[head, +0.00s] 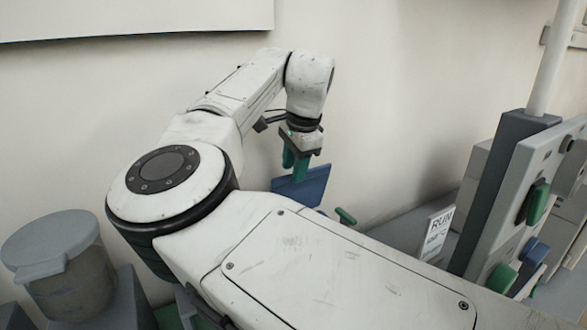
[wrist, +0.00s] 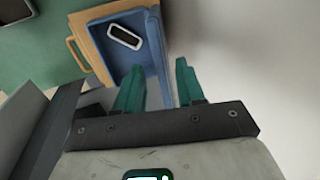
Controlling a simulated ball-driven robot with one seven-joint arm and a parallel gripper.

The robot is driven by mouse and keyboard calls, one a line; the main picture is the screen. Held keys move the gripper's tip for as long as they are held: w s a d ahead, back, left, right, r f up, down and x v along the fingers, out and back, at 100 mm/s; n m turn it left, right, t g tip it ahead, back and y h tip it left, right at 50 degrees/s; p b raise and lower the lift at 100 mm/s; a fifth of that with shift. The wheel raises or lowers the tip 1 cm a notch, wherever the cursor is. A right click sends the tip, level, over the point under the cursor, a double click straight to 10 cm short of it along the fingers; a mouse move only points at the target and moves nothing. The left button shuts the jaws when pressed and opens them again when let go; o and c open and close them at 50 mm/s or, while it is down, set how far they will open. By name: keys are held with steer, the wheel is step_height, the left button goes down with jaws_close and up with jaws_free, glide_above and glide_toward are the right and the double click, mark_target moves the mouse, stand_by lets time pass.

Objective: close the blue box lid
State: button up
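The blue box (wrist: 134,62) is open in the wrist view, with a small white-rimmed dark object (wrist: 125,36) inside. Its blue lid (head: 303,186) stands raised and tilted below my gripper in the head view. In the wrist view the lid (wrist: 156,45) is seen nearly edge-on, along the box's right side. My gripper (head: 296,165) has green fingers, which are spread apart in the wrist view (wrist: 160,72). The lid's blue strip shows between them; I cannot tell whether they touch it. My arm hides the box body in the head view.
A yellow-orange tray edge (wrist: 76,52) lies around the box's left side. A jar with a grey lid (head: 50,245) stands at left. A RUN sign (head: 437,232) and a grey panel with green and blue handles (head: 525,200) stand at right. The pale wall (head: 400,100) is close behind.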

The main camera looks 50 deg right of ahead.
steer(key=shift+x, duration=0.8)
steer(key=shift+c, duration=0.2)
jaws_close()
